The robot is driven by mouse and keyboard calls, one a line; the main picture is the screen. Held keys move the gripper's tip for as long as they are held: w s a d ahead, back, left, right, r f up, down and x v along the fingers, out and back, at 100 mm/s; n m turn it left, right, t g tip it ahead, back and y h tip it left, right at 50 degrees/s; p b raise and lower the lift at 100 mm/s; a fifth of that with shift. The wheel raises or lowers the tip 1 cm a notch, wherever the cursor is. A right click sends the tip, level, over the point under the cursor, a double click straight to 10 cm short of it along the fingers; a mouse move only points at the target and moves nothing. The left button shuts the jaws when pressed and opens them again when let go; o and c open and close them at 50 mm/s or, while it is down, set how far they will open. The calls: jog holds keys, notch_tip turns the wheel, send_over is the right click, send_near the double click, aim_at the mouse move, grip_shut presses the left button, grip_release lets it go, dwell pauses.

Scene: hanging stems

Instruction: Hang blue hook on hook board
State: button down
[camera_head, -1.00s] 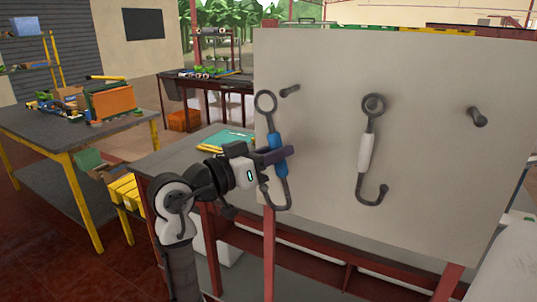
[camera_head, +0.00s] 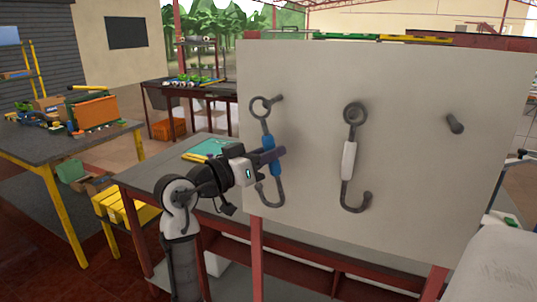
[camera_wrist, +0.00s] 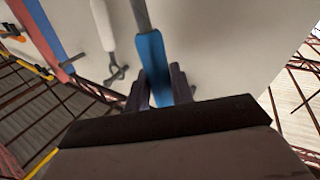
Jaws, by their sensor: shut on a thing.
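The blue hook (camera_head: 268,141) hangs upright in my gripper (camera_head: 278,155), which is shut on its blue handle. Its ring is at the top and its curved end at the bottom, in front of the left part of the pale hook board (camera_head: 300,75). The ring's right edge overlaps the left peg (camera_head: 276,98) in the head view; I cannot tell whether the peg is inside the ring. In the wrist view the blue handle (camera_wrist: 151,55) is between my fingers (camera_wrist: 162,88). The hook's ring is out of that view.
A white hook (camera_head: 348,160) hangs on the middle peg. The right peg (camera_head: 455,124) is bare. A grey table (camera_head: 150,172) stands behind and left of the board. Another table (camera_head: 50,145) with an orange bin (camera_head: 97,106) stands at the far left.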

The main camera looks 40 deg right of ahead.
jog(key=shift+w+d, duration=0.45)
jog(key=shift+d, duration=0.6)
jog(key=shift+w+d, duration=0.45)
jog(key=shift+d, duration=0.6)
jog(key=shift+w+d, duration=0.45)
jog(key=shift+d, duration=0.6)
dwell(2.8)
jog(key=shift+s+d+f, duration=0.15)
jog(key=shift+f, duration=0.25)
dwell(0.4)
dwell(0.3)
jog(key=c, duration=1.1)
grip_release()
jog(key=shift+b, duration=0.3)
